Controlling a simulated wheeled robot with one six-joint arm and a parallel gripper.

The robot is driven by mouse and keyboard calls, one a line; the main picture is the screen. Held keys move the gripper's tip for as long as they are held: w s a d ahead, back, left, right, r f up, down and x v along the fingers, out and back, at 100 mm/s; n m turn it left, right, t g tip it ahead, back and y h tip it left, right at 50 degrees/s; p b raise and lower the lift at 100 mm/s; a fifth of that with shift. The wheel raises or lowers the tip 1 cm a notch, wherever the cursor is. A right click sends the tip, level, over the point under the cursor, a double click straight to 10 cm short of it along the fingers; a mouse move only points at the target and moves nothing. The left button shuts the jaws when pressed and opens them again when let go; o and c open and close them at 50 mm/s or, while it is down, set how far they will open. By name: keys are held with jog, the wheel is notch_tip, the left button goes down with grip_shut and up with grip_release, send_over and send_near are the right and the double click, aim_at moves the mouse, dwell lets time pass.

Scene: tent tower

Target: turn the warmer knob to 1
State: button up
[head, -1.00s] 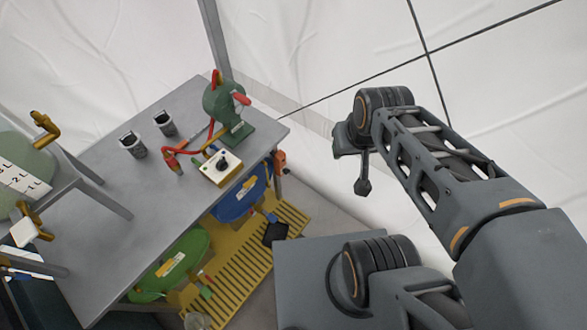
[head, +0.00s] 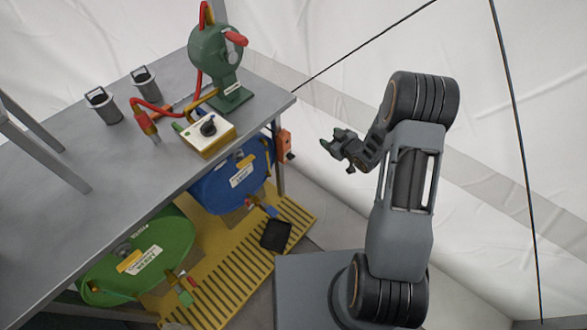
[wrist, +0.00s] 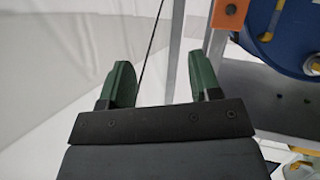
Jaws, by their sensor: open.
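The warmer is likely the small white-topped box with a yellow side (head: 205,147) near the front edge of the grey table. A black knob (head: 208,127) stands on its top; its setting marks are too small to read. My gripper (head: 333,141) is to the right of the table, apart from the box and knob. In the wrist view my gripper's two green fingers (wrist: 160,85) are spread with nothing between them. The knob is not in the wrist view.
A green pump-like device (head: 215,55) with red hoses stands behind the box. Two grey cups (head: 103,106) are to the left. An orange box (head: 286,144) hangs at the table leg. Blue (head: 232,186) and green (head: 140,258) drums sit below. White floor at right is clear.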

aim_at(293, 158)
jog(key=s+a+f+y+b, duration=0.2)
jog(key=s+f+y+b, duration=0.1)
jog(key=f, duration=0.4)
jog(key=s+a+f+y+b, duration=0.1)
jog(key=s+f+y+b, duration=0.15)
jog(key=f, duration=0.55)
jog(key=shift+n+t+y, duration=0.3)
jog(key=shift+t+y, duration=0.2)
jog(key=shift+y, duration=0.05)
jog(key=b+x, duration=0.1)
jog(key=x, duration=0.3)
jog(key=b+x, duration=0.1)
jog(key=x, duration=0.4)
jog(key=b+x, duration=0.1)
jog(key=x, duration=0.3)
jog(key=shift+s+a+r, duration=0.1)
jog(key=shift+s+a, duration=0.05)
jog(key=shift+a, duration=0.3)
jog(key=shift+c, duration=0.3)
jog(key=c, duration=0.9)
jog(key=shift+o, duration=0.2)
